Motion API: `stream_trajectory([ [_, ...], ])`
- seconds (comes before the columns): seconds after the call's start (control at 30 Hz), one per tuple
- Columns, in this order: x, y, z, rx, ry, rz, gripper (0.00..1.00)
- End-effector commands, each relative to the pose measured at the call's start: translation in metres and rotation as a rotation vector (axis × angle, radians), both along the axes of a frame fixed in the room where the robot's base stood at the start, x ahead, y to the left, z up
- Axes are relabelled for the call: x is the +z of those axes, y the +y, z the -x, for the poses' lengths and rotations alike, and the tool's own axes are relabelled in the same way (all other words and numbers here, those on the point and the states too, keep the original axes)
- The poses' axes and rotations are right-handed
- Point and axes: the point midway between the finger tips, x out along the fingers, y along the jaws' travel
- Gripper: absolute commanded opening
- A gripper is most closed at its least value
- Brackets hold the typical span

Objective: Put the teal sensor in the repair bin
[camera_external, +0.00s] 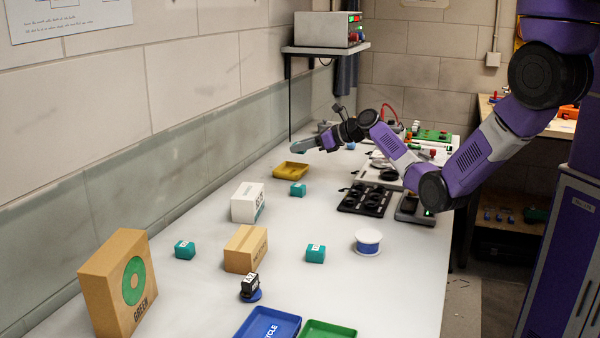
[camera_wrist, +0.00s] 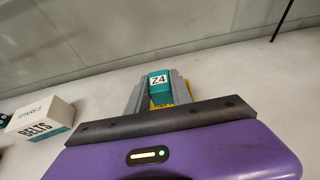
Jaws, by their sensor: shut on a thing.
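My gripper (camera_external: 303,146) is shut on a teal block marked Z4, the teal sensor (camera_wrist: 158,79), which sits between the grey fingers in the wrist view. In the external view my gripper is raised above the far left part of the bench, over or near a shallow yellow tray (camera_external: 290,172). A little of the yellow tray (camera_wrist: 187,90) shows below and beside the held block in the wrist view; its lettering is too small to read. I cannot tell the exact height of the sensor above the tray.
Other teal blocks stand on the bench (camera_external: 298,190), (camera_external: 184,250), (camera_external: 315,254). A white BELTS box (camera_wrist: 40,118) stands left of my gripper. Cartons, a white spool (camera_external: 368,243), a blue tray (camera_external: 268,323) and a green tray (camera_external: 328,330) are nearer. A shelf (camera_external: 325,49) overhangs behind.

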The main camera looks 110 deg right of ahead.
Motion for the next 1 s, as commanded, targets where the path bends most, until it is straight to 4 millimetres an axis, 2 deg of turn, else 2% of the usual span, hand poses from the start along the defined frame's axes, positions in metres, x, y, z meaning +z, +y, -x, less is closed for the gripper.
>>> stream_trajectory([
  [0.23, -0.016, 0.0, 0.0, 0.0, -0.001, -0.001, 0.0],
  [0.5, -0.051, 0.0, 0.0, 0.0, 0.001, -0.001, 0.0],
  [0.93, -0.055, 0.0, 0.0, 0.0, 0.0, 0.001, 0.0],
  [0.97, -0.055, 0.0, 0.0, 0.001, 0.001, 0.002, 0.3],
  [1.0, -0.055, 0.0, 0.0, 0.001, 0.001, 0.002, 0.38],
])
